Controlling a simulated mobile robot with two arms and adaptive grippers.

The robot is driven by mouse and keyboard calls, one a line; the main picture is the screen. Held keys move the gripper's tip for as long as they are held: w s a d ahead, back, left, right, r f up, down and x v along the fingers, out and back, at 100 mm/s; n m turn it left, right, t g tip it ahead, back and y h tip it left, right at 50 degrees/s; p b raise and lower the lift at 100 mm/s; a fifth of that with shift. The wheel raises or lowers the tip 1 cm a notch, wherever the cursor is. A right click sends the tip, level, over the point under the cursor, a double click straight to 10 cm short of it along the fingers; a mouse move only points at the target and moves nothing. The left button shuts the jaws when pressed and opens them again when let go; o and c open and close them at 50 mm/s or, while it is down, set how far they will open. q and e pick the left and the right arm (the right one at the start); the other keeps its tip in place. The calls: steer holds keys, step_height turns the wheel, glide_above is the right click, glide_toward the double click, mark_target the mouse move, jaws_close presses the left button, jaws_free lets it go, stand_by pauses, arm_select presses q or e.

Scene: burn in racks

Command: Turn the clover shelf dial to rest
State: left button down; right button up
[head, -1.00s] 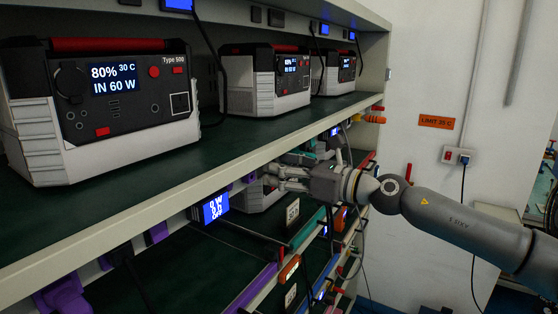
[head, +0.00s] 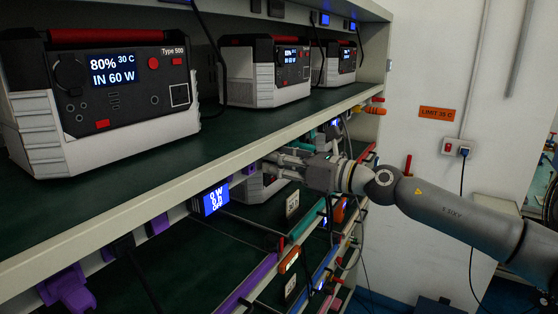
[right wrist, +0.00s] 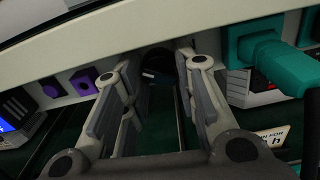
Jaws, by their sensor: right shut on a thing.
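My right gripper (head: 272,165) reaches in at the front edge of the shelf. In the right wrist view its two fingers (right wrist: 158,68) stand apart on either side of a dark round knob-like thing (right wrist: 158,62) under the shelf edge. The gripper is shut on this thing, which looks like a dial. Its pointer and any clover mark are hidden or too dark to read. A blue display (head: 215,199) to the left of the gripper reads 0 W and OFF. My left gripper is not in view.
A teal plug (right wrist: 272,62) juts out close on the right. Power stations (head: 105,95) stand on the shelf above. Cables hang by the rack. The floor at right looks free.

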steer(key=shift+m, duration=0.3)
steer(key=o, duration=1)
steer(key=shift+o, duration=0.2)
steer(key=shift+d, duration=0.1)
steer(key=v, duration=1.2)
